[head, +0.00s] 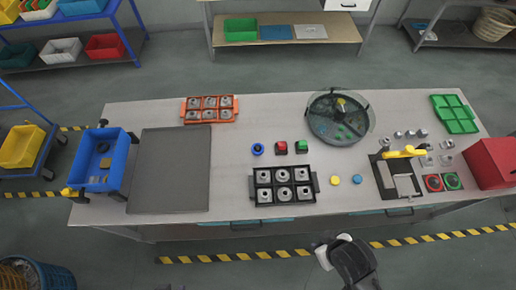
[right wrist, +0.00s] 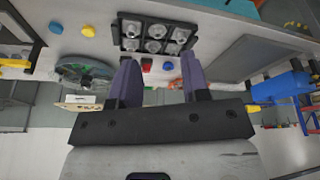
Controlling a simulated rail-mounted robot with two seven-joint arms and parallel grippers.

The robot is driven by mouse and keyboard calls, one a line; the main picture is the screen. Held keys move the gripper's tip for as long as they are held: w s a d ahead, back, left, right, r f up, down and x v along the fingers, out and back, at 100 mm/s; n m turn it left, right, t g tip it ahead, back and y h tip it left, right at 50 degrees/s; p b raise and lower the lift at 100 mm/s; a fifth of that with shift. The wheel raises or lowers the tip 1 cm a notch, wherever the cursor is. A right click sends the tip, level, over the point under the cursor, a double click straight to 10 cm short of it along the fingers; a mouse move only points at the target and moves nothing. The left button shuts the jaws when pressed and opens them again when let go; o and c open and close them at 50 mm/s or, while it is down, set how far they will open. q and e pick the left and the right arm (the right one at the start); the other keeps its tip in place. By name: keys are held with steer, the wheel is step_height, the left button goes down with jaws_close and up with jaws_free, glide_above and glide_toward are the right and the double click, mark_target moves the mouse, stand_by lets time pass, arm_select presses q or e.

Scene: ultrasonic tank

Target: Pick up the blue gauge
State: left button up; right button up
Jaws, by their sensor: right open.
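A small round blue piece with a dark centre (head: 258,149), which looks like the blue gauge, stands on the table behind the black tray. It also shows as a small blue shape in the right wrist view (right wrist: 168,66), beyond the black tray and between my fingers in the picture. My right gripper (head: 331,240) is open and empty in front of the table's front edge, well apart from the blue piece. Its two purple fingers (right wrist: 156,75) stand wide apart in the wrist view. My left gripper is not in view.
A red-topped piece (head: 281,147) and a green-topped piece (head: 302,147) stand right of the blue one. The black tray (head: 251,186) holds several metal parts. Yellow (head: 335,180) and blue (head: 357,179) discs lie to its right. A round tank (head: 322,131) stands behind.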

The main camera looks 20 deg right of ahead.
steer(key=shift+d, duration=0.1)
stand_by(0.3)
steer(key=o, duration=1)
steer(key=shift+c, duration=0.2)
